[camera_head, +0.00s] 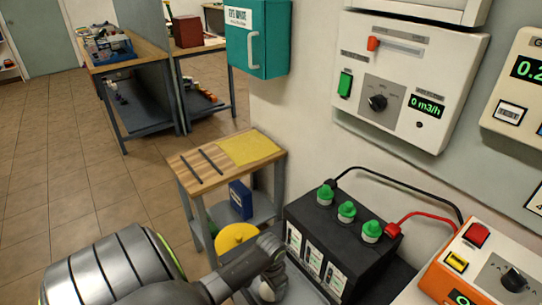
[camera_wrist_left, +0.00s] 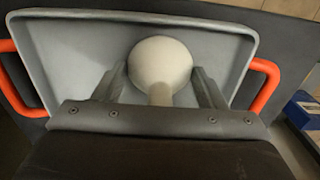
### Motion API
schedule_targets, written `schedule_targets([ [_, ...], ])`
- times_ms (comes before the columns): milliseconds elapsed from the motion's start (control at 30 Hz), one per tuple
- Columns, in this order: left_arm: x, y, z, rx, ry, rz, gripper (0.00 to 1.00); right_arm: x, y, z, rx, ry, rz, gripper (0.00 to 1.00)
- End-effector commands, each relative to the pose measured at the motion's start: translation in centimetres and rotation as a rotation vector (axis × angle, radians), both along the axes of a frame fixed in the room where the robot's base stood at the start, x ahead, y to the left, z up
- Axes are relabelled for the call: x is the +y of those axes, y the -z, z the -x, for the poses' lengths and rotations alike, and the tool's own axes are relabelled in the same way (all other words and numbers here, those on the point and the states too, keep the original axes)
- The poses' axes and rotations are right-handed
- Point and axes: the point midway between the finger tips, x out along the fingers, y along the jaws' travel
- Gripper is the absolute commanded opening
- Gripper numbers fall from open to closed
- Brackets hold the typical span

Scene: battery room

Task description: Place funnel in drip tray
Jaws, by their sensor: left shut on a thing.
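The white funnel (camera_wrist_left: 160,62) shows in the left wrist view with its round part away from me and its narrow stem toward my wrist. My left gripper (camera_wrist_left: 160,80) is shut on it, one finger on each side. Behind the funnel is the grey drip tray (camera_wrist_left: 75,60) with orange handles at both sides. The funnel lies within the tray's outline in this view; I cannot tell whether it touches the tray floor. In the head view my left gripper (camera_head: 272,262) is at the bottom beside the black battery, and hides most of the funnel and tray. My right gripper is not in view.
The black battery (camera_head: 325,262) with green caps and red and black cables stands just right of my left gripper. An orange device (camera_head: 480,265) is at the lower right. A small wooden-top cart (camera_head: 215,165) stands behind. Wall panels are above.

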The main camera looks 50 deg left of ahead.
Motion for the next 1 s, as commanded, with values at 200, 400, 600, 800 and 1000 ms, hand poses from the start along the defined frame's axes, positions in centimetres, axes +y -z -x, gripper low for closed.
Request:
schedule_targets([
  [200, 0.0, 0.9, 0.0, -0.001, 0.002, -0.001, 0.43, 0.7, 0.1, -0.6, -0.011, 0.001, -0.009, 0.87],
  [400, 0.0, 1.0, 0.0, -0.001, 0.001, -0.001, 0.43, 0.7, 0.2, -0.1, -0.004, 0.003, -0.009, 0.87],
  [600, 0.0, 1.1, 0.0, -0.001, 0.002, -0.001, 0.82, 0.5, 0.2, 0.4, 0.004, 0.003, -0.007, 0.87],
  [800, 0.0, 1.1, 0.0, -0.001, 0.002, -0.001, 0.86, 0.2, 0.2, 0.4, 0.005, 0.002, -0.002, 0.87],
  [1000, 0.0, 0.7, 0.0, -0.001, 0.002, -0.001, 0.86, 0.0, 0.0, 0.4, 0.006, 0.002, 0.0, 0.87],
])
